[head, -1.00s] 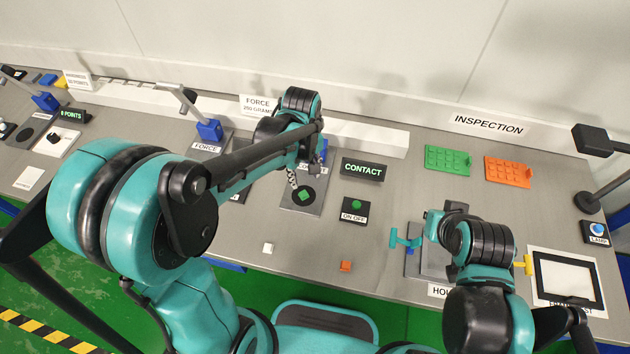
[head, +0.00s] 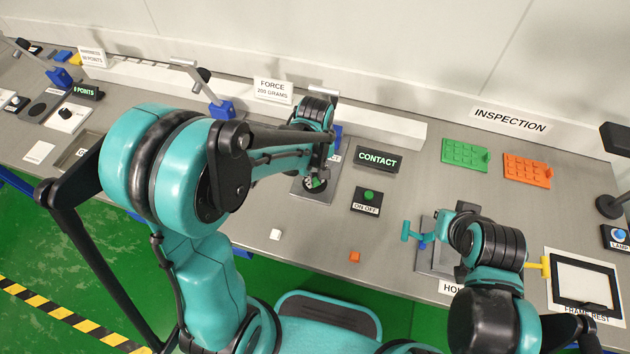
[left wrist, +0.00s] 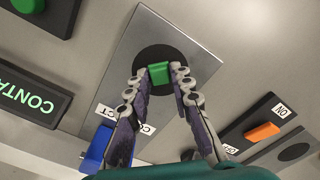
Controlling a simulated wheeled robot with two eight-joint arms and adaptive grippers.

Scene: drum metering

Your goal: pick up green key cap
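The green key cap (left wrist: 158,72) is a small block over a black disc (left wrist: 165,58) on a grey plate, in the left wrist view. My left gripper (left wrist: 160,74) has one fingertip on each side of the cap, close against it, and looks shut on it. I cannot tell whether the cap still touches the disc. In the head view the left gripper (head: 318,178) reaches down over the disc and mostly hides the cap. My right arm is at the lower right, and its gripper's fingers cannot be made out clearly.
The CONTACT display (head: 377,160) and the ON OFF box with a green button (head: 369,195) stand right of the plate. A white cap (head: 276,234) and an orange cap (head: 355,257) lie nearer the front edge. Blue-based posts stand behind.

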